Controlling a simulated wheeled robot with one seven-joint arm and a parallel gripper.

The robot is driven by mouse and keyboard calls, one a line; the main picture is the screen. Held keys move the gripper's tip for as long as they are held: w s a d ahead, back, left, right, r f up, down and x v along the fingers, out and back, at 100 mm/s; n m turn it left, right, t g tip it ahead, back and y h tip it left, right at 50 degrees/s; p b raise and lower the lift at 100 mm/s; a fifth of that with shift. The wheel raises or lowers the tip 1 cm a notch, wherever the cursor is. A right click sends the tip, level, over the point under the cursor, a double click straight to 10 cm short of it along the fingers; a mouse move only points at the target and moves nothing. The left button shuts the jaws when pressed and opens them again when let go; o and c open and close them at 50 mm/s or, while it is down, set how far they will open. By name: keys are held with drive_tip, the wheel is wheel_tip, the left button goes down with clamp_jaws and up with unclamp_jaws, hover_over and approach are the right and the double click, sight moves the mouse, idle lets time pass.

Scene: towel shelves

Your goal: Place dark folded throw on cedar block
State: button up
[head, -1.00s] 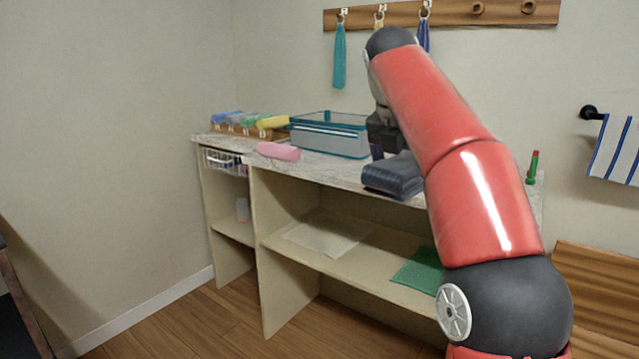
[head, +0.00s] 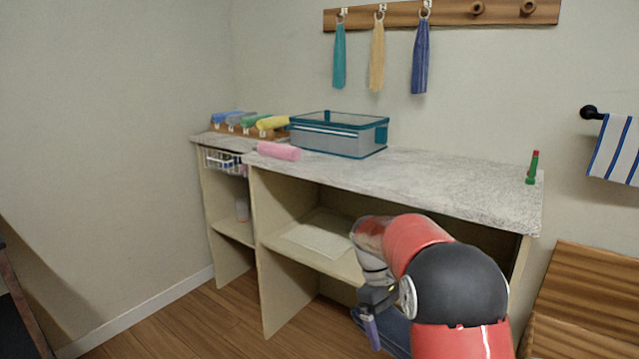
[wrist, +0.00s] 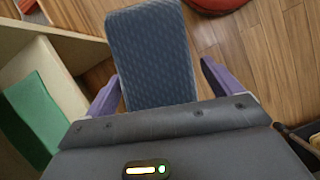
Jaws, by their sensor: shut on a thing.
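The dark folded throw (wrist: 150,55) is blue-grey with a ribbed weave. It lies between the purple fingers of my gripper (wrist: 162,85), which is shut on it. In the head view my gripper (head: 369,328) holds the throw (head: 397,330) low in front of the shelf unit, off the countertop. My arm hides part of the throw there. A brown wooden piece with banded grain (head: 585,300) stands at the lower right. I cannot tell whether it is the cedar block; no other clear block shows.
A green cloth (wrist: 45,115) lies on the lower shelf.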

wheel_tip(320, 180, down, 14)
drive_tip(key=s+m+g+y, duration=0.1)
drive_tip(key=m+y, duration=0.1)
drive_tip(key=m, duration=0.5)
drive_tip(key=shift+r+m+y, duration=0.25)
drive_tip(key=shift+m+y, duration=0.15)
